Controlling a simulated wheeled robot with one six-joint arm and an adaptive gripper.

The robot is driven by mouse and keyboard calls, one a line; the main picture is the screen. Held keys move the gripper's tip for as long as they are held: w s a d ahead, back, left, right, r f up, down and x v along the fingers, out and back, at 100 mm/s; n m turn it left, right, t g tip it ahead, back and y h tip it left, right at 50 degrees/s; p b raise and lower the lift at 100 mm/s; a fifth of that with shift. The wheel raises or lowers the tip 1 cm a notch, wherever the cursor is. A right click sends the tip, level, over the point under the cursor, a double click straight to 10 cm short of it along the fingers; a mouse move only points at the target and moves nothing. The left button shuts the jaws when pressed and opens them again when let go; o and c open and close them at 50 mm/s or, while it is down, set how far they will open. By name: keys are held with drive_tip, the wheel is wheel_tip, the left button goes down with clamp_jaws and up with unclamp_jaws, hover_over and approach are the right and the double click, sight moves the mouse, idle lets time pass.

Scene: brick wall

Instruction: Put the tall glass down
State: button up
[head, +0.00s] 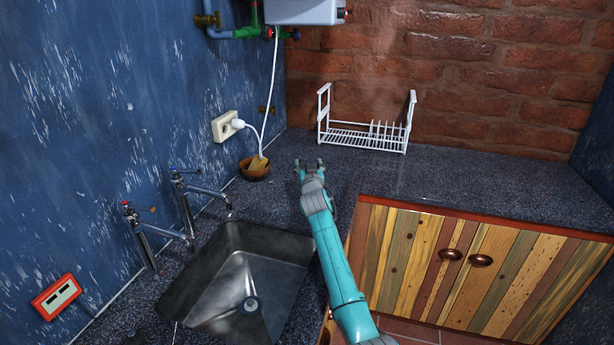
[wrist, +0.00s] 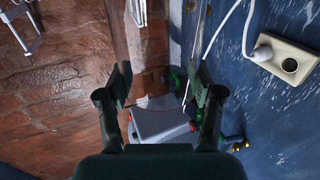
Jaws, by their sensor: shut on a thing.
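My gripper (head: 309,164) is over the dark speckled counter (head: 285,205), behind the sink, between the small brown bowl and the white rack. In the wrist view its two fingers (wrist: 160,85) stand apart, with a faint, clear, upright-sided shape between them. This is the tall glass (wrist: 152,50), and the fingers are shut on it. Its see-through sides run from the fingers to the top edge of that view. In the head view I cannot make out the glass, nor tell whether its base touches the counter.
A brown bowl (head: 255,173) with a yellowish thing in it stands left of my gripper, by a white cable (head: 272,90). A white dish rack (head: 362,138) stands behind to the right. The sink (head: 250,283) and taps (head: 185,205) are nearer. Counter to the right (head: 480,188) is clear.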

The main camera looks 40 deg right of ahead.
drive_tip(key=shift+f, duration=1.9)
drive_tip(key=o, duration=1.7)
